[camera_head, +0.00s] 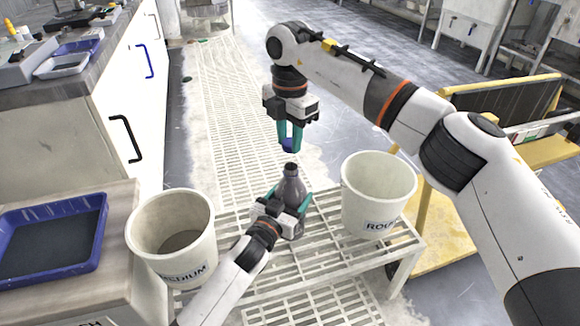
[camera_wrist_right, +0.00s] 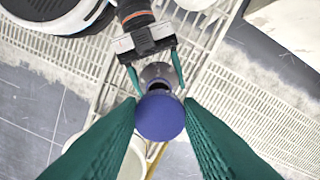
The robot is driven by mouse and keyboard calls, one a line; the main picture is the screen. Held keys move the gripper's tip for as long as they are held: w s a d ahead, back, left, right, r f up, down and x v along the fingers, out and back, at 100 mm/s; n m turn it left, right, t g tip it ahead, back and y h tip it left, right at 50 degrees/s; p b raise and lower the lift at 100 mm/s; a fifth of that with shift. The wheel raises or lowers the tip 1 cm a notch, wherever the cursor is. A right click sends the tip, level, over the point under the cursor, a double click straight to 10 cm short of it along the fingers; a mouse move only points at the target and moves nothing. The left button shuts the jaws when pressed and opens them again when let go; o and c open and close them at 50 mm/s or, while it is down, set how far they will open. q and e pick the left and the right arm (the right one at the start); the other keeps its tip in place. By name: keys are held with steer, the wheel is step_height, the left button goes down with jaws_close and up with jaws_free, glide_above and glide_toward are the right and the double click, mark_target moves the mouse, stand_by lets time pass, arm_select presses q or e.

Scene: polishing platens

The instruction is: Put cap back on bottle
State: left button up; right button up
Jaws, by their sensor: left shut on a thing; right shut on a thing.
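A dark grey bottle (camera_head: 291,190) stands upright on the white slatted bench, its neck open at the top. My left gripper (camera_head: 290,205) is shut around the bottle's body from the front left. My right gripper (camera_head: 290,142) points down above the bottle and is shut on a blue cap (camera_head: 288,145). The cap is a short way above the bottle's mouth, apart from it. In the right wrist view the cap (camera_wrist_right: 160,117) sits between the green fingertips and hides the bottle's mouth; the bottle's grey shoulder (camera_wrist_right: 158,75) shows just beyond it.
On the slatted bench (camera_head: 330,262), a white bucket marked MEDIUM (camera_head: 172,225) stands left of the bottle. Another marked ROU… (camera_head: 378,190) stands close on the right. A blue tray (camera_head: 50,240) lies on a counter at the left. A yellow cart (camera_head: 545,150) is at the right.

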mark_target(289, 167)
steer(key=shift+f, duration=1.6)
steer(key=shift+f, duration=0.9)
steer(key=shift+f, duration=0.5)
